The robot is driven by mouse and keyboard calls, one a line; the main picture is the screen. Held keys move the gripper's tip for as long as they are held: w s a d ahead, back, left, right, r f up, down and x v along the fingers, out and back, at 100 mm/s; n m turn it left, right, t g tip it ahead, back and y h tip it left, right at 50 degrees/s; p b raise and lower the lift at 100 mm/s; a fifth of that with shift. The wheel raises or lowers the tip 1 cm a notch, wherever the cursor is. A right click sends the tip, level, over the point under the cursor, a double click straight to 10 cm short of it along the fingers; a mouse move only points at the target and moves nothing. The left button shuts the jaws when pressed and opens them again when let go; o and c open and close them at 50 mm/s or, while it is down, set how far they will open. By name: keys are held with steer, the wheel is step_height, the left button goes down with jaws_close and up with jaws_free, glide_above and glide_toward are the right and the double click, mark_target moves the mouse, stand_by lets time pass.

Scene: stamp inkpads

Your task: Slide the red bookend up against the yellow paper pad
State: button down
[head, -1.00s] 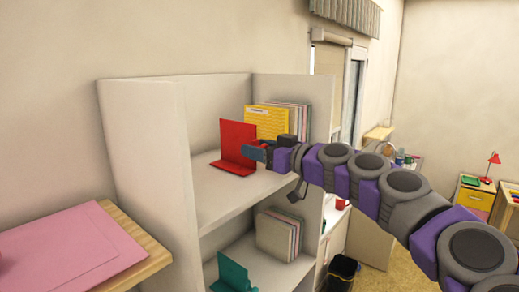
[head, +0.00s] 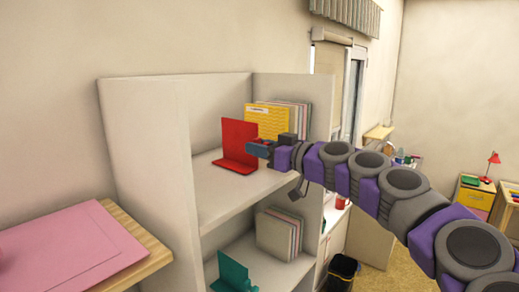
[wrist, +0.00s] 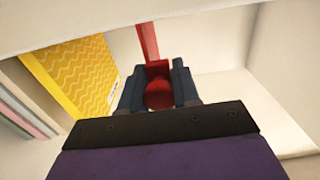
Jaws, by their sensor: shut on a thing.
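The red bookend (head: 237,142) stands upright on the upper shelf, its flat foot on the board. The yellow paper pad (head: 266,121) stands upright behind it and to the right, leaning with other pads. My gripper (head: 256,149) is at the bookend's right edge. In the wrist view the red bookend (wrist: 148,40) runs up from between the two fingers (wrist: 159,90), which are shut on it. The yellow pad (wrist: 75,75) is to the left there, apart from the fingers. Part of the bookend is hidden by the gripper.
The upper shelf (head: 215,205) has free room at its front left. Several pale pads (head: 292,118) stand behind the yellow one. The lower shelf holds a teal bookend (head: 233,273) and more pads (head: 279,233). A pink mat (head: 75,250) lies on a wooden surface at left.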

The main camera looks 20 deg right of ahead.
steer(key=shift+w+d+f+b, duration=0.15)
steer(key=shift+w+d+b, duration=0.5)
steer(key=shift+d, duration=0.4)
steer(key=shift+w+d+b, duration=0.4)
steer(key=shift+w+d, duration=0.1)
steer(key=shift+d, duration=0.3)
steer(key=c, duration=0.8)
jaws_free()
steer(key=b+v, duration=0.2)
steer(key=v, duration=1.5)
steer(key=shift+s+d, duration=0.15)
steer(key=shift+d, duration=0.05)
